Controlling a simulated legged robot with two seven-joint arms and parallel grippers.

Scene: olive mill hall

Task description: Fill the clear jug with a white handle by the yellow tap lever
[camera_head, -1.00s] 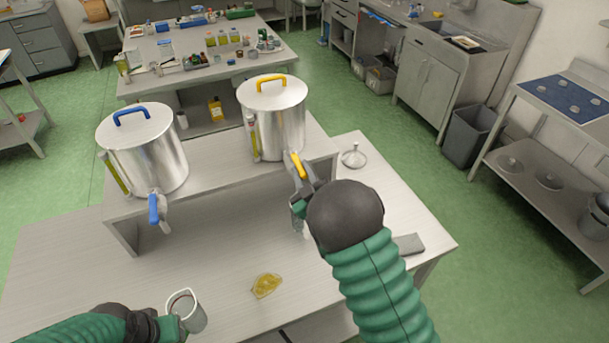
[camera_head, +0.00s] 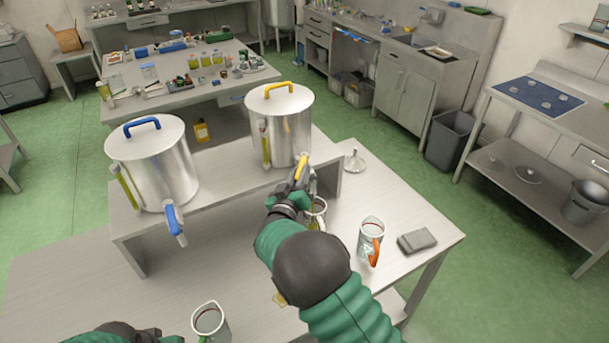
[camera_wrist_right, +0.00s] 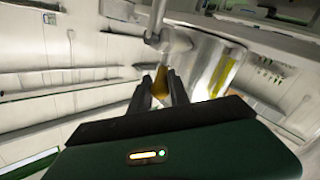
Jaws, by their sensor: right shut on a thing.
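The right steel vat (camera_head: 286,125) carries the yellow tap lever (camera_head: 301,168) low on its front. My right gripper (camera_head: 298,185) is shut on that lever; the wrist view shows the yellow lever (camera_wrist_right: 160,84) between the two fingers. A clear jug (camera_head: 318,208) stands under the tap, with something yellowish showing at it.
The left vat (camera_head: 160,170) has a blue tap lever (camera_head: 174,219). A jug with an orange handle (camera_head: 371,240) and a grey block (camera_head: 417,241) stand on the right of the bench. A yellow patch (camera_head: 279,298) is mostly behind my arm.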

